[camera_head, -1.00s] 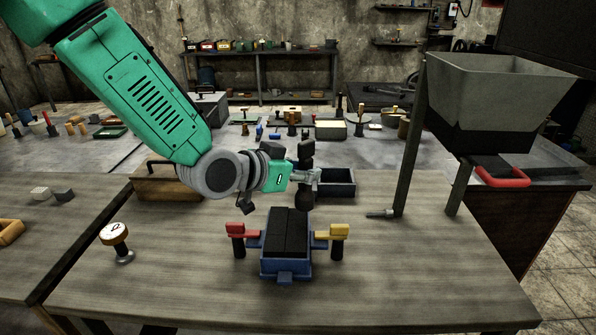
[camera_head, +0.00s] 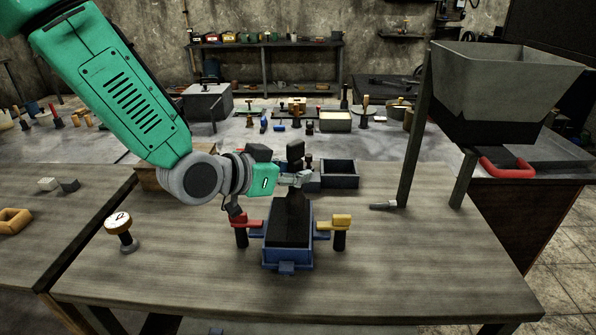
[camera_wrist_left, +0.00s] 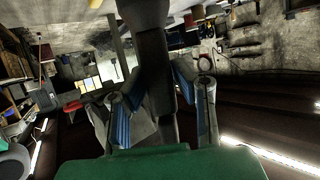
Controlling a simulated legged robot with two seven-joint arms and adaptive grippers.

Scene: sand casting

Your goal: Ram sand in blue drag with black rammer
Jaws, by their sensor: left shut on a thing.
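The blue drag (camera_head: 286,264) stands on the wooden table in the head view, filled with dark sand (camera_head: 289,232). A red-topped clamp or handle (camera_head: 240,222) sits at its left and a yellow one (camera_head: 341,222) at its right. My left gripper (camera_head: 298,179) is shut on the black rammer (camera_head: 295,152), over the drag's far end. The rammer is upright, and its lower end overlaps the far part of the sand; I cannot tell whether it touches. In the left wrist view the dark rammer (camera_wrist_left: 152,50) runs between the fingers. My right gripper is not in view.
A dark open box (camera_head: 341,174) lies behind the drag. A knob-topped stamp (camera_head: 119,226) is at the left. The table's front is clear.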

